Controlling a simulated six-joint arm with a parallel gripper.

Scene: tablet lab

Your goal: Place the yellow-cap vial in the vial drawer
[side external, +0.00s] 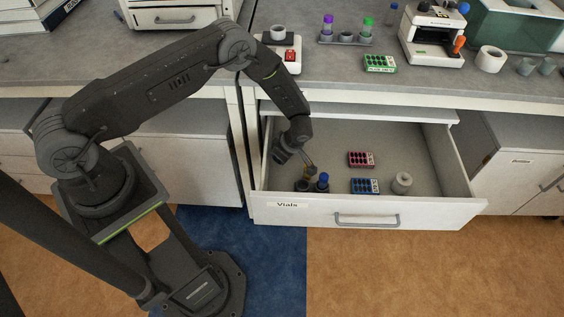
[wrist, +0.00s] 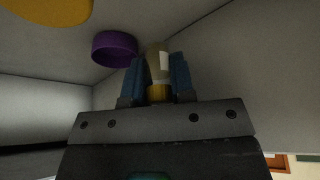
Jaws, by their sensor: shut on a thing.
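The open vial drawer (side external: 405,213), labelled "Vials", is pulled out below the counter. My gripper (side external: 309,168) is inside it at the front left, pointing down. It is shut on the yellow-cap vial (side external: 309,174), which is small and partly hidden in the side view. In the wrist view the vial (wrist: 158,62) stands between the blue fingers of my gripper (wrist: 156,75), with its yellow cap (wrist: 159,93) close to the gripper body. I cannot tell whether the vial touches the drawer floor.
A pink rack (side external: 361,159), a blue rack (side external: 365,186) and a white roll (side external: 402,183) are in the drawer. Its right and back floor is clear. A purple round thing (wrist: 114,48) shows near the fingers.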

